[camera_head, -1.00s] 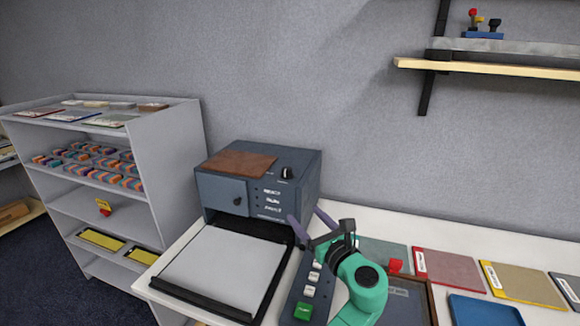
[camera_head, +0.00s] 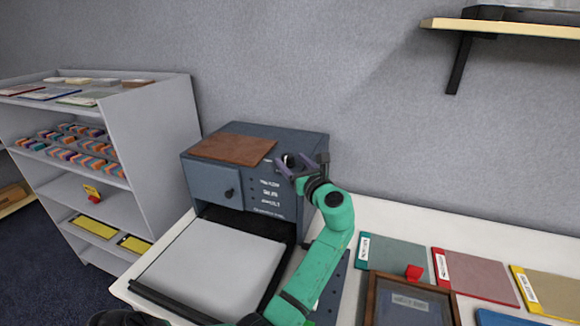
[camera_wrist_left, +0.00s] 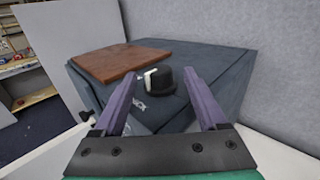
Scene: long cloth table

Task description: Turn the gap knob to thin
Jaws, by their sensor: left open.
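In the head view the gripper partly hides the knob (camera_head: 290,160). My right gripper is out of view.
A brown board (camera_head: 233,149) lies on the machine's top beside the knob. A grey plate (camera_head: 212,270) lies in front of the machine. A framed tray (camera_head: 408,304) and several coloured panels lie on the white table to the right. A grey shelf unit (camera_head: 160,140) stands left.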

